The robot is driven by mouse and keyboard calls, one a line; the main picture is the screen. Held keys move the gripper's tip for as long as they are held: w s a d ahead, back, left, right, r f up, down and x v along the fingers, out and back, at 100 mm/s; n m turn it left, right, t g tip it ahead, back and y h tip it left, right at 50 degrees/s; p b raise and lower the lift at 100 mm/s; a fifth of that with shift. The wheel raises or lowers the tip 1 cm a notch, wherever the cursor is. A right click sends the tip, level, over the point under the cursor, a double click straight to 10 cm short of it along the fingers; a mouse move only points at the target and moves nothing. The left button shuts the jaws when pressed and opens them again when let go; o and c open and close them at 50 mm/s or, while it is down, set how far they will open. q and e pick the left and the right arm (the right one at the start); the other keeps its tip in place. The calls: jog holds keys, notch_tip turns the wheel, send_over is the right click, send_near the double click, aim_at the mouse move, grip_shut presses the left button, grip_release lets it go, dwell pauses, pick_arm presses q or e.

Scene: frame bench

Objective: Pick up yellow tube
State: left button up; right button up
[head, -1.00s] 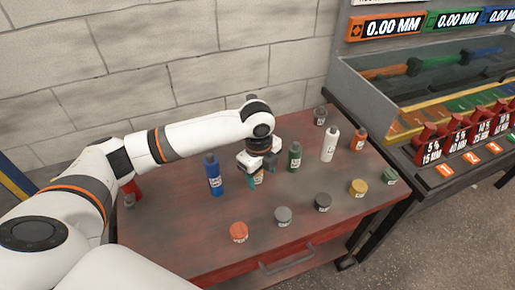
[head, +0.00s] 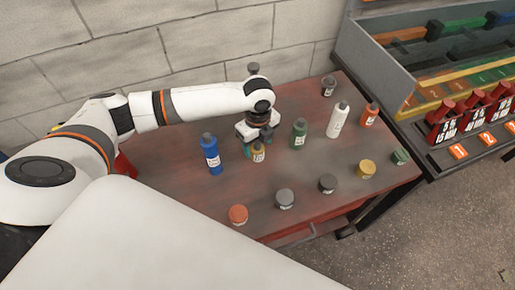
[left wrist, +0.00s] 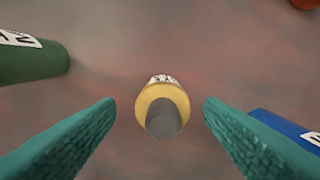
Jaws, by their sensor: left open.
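The yellow tube (head: 258,154) stands upright on the red table, with a grey cap and a white label. In the left wrist view the yellow tube (left wrist: 163,107) shows from above, centred between the two teal fingers. My left gripper (head: 259,146) is open and sits over the tube, pointing down, with one finger to each side. In the left wrist view my left gripper (left wrist: 160,118) shows clear gaps between both fingers and the tube. The gripper partly hides the tube in the head view. My right gripper is not in view.
On the table (head: 180,205), a blue tube (head: 211,155) stands left of the gripper and a green tube (head: 299,134) right of it. A white tube (head: 338,120) and an orange tube (head: 369,115) stand further right. Short jars, including an orange one (head: 238,215), line the front.

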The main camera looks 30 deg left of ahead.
aim_at(257, 150)
pick_arm(q)
jog(key=shift+a+f, duration=0.15)
jog(key=shift+f, duration=1.8)
jog(key=c, duration=1.2)
